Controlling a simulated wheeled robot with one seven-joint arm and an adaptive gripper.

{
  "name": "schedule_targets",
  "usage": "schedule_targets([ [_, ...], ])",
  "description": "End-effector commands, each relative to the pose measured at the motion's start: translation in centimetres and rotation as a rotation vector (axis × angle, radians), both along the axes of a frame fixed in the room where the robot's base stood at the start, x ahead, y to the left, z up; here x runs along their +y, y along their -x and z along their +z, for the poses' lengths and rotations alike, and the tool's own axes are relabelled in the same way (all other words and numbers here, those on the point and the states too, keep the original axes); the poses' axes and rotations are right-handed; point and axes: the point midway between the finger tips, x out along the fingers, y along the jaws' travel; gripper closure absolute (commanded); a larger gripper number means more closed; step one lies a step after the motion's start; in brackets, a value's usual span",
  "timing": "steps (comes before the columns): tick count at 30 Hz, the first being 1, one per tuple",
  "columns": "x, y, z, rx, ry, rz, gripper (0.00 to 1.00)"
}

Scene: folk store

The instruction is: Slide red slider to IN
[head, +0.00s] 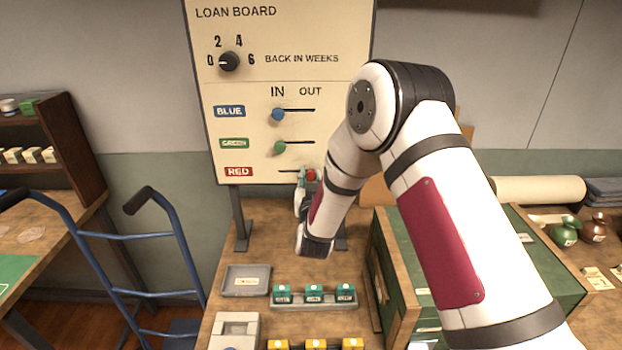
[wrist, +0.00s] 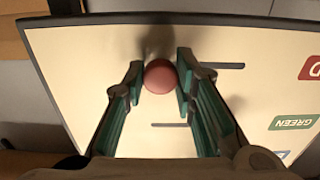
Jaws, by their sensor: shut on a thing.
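The loan board (head: 285,70) stands upright, with IN and OUT printed above three slots. The red slider (head: 311,175) is a round red knob on the lowest slot, at its right end under OUT. In the wrist view the board appears upside down, and the red knob (wrist: 160,76) sits between the two fingertips, with its slot running right toward the red label (wrist: 312,68). My gripper (wrist: 160,74) is shut on the knob. In the head view my gripper (head: 304,177) is at the board's lower edge and partly hides the red row.
The blue knob (head: 278,114) and green knob (head: 280,147) are at the left, IN ends of their slots. A grey tray (head: 247,281) and a rack of teal items (head: 314,296) are on the table below. A blue hand truck (head: 130,236) stands left.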

Motion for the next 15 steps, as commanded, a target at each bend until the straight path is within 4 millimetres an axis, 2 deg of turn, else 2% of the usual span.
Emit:
schedule_targets([
  [15,2.4,0.0,0.0,-0.001,0.000,0.001,0.86],
])
